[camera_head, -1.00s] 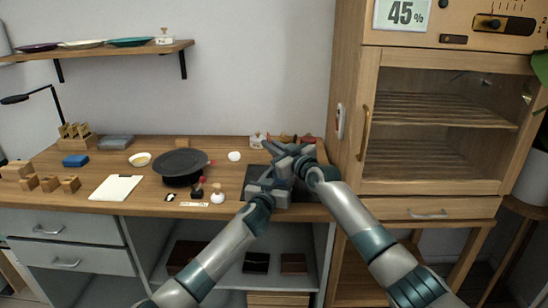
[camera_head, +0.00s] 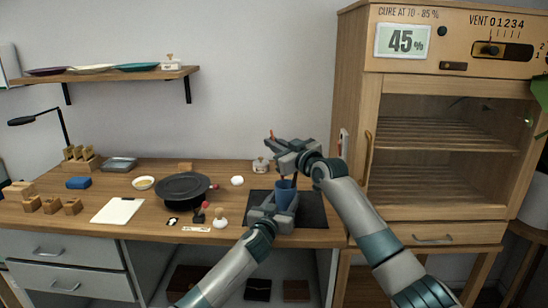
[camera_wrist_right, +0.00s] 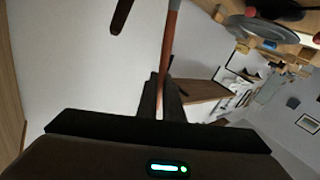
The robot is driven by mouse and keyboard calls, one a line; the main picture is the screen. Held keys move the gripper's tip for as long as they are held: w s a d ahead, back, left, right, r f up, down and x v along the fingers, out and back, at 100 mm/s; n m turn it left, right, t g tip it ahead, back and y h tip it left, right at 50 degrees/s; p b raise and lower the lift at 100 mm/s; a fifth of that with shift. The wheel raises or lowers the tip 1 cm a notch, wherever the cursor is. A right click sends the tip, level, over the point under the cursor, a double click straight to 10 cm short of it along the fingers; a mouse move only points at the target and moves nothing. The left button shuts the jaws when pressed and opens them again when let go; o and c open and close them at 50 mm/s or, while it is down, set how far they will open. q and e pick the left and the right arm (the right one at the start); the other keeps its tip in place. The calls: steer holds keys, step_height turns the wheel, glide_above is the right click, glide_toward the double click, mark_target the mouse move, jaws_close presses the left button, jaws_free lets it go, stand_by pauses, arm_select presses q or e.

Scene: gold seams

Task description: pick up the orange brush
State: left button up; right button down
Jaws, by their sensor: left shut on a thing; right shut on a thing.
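The orange brush (camera_head: 271,134) shows as a small orange tip beyond my right gripper (camera_head: 275,146). In the right wrist view its long orange-brown shaft (camera_wrist_right: 170,48) runs up from between the jaws. My right gripper is shut on it and holds it above the bench, higher than the cup. My left gripper (camera_head: 272,211) is shut on a blue cup (camera_head: 286,194) over the dark mat (camera_head: 314,210). Thin dark sticks stand in the cup. Whether the cup touches the mat cannot be told.
The wooden bench (camera_head: 150,226) holds a black round pan-like dish (camera_head: 183,186), a white sheet (camera_head: 118,210), a small white bowl (camera_head: 143,183) and a blue block (camera_head: 78,183). A tall wooden cabinet (camera_head: 352,100) stands close on the right. A wall shelf (camera_head: 120,75) is at upper left.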

steer(key=shift+r, duration=0.6)
arm_select(q)
steer(key=o, duration=1.2)
steer(key=shift+o, duration=0.2)
steer(key=shift+s, duration=0.15)
steer(key=shift+v, duration=5.9)
arm_select(e)
steer(key=shift+f, duration=0.1)
